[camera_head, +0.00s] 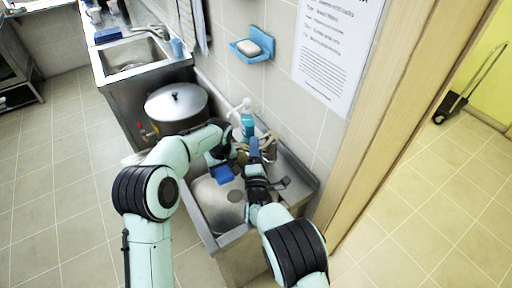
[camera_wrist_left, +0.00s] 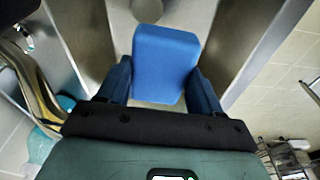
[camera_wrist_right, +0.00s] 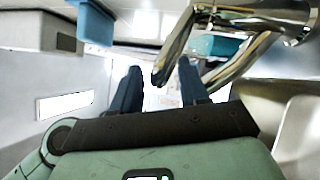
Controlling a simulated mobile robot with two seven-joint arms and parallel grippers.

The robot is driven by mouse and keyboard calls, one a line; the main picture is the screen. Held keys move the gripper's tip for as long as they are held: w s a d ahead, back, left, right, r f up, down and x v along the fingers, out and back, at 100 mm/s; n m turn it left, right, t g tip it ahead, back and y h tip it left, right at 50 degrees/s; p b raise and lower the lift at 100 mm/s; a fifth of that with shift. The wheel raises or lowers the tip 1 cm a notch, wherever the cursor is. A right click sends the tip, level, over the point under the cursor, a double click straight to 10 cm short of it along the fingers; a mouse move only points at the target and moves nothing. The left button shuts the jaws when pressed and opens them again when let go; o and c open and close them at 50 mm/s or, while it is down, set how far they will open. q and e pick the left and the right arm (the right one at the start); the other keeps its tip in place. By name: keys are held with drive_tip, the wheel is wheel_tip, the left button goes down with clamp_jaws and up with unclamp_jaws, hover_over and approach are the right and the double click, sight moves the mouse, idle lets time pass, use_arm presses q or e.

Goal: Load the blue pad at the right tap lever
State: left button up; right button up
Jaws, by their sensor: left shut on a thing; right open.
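My left gripper (camera_head: 218,160) is shut on the blue pad (camera_head: 222,173) and holds it above the front sink basin. In the left wrist view the pad (camera_wrist_left: 166,58) sits between the two fingers, with the basin beyond it. My right gripper (camera_head: 254,150) is open at the tap (camera_head: 270,143), to the right of the pad. In the right wrist view a chrome tap lever (camera_wrist_right: 172,50) reaches in between the open fingers (camera_wrist_right: 160,85); I cannot tell whether it touches them. The arms and grippers hide much of the tap in the head view.
The front steel sink (camera_head: 212,205) lies below both grippers. A teal soap bottle (camera_head: 247,122) stands behind the tap. A lidded stockpot (camera_head: 176,103) is at the left of the sink. A soap dish (camera_head: 252,50) hangs on the tiled wall. Open floor lies at left.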

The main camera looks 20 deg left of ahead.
drive_tip(key=shift+w+a+r, duration=0.1)
drive_tip(key=shift+w, duration=0.15)
clamp_jaws()
drive_tip(key=shift+w+r, duration=0.15)
drive_tip(key=shift+r, duration=0.6)
drive_tip(key=shift+c, duration=0.5)
unclamp_jaws()
drive_tip(key=shift+o, duration=0.5)
drive_tip(key=shift+w+f, duration=0.1)
drive_tip(key=shift+f, duration=0.1)
drive_tip(key=v, duration=1.2)
drive_tip(key=shift+c, duration=0.2)
